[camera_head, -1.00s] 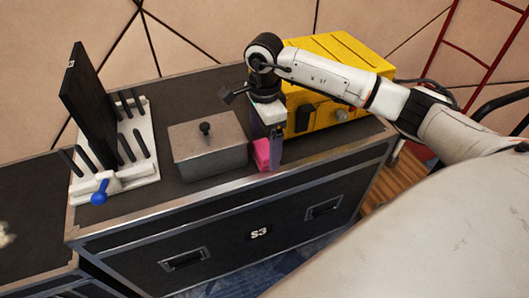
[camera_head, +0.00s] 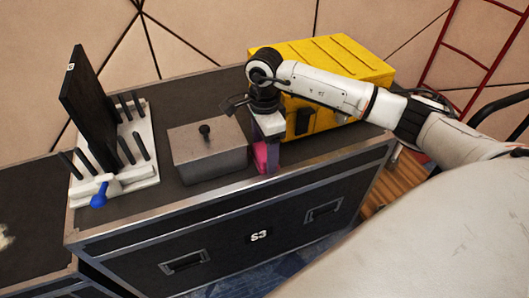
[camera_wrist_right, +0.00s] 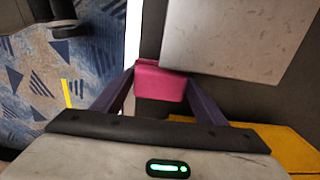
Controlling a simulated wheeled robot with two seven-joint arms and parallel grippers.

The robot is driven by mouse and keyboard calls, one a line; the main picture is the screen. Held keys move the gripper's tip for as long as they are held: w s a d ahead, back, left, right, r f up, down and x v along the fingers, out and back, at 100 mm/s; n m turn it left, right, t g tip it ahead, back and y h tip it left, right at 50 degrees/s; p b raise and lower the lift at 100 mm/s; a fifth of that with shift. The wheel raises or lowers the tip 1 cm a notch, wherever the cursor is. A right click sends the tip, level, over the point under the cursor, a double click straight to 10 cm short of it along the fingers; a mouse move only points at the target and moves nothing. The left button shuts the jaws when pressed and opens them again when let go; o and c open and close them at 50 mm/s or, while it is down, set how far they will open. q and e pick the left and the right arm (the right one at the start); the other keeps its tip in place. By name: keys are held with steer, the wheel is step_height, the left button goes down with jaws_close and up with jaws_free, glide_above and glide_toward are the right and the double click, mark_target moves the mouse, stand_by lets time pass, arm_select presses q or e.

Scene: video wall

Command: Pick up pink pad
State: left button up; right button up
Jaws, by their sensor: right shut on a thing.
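The pink pad (camera_head: 260,156) is on the black case top near its front edge, just right of the grey lidded box. My right gripper (camera_head: 267,163) points down over it, its fingers on the pad. In the right wrist view the pink pad (camera_wrist_right: 160,82) sits between the two dark purple fingertips of my right gripper (camera_wrist_right: 160,90), which touch its sides. I cannot tell whether the pad touches the case top. My left gripper is not in view.
The grey lidded box (camera_head: 208,150) with a black knob stands close left of the pad. A yellow box (camera_head: 340,75) stands behind and right. A white rack (camera_head: 145,165) with black pegs, an upright black panel and a blue-handled lever is farther left. The case front edge is near.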

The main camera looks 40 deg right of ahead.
mark_target(265, 150)
step_height(265, 150, up, 18)
steer(key=shift+p, duration=0.3)
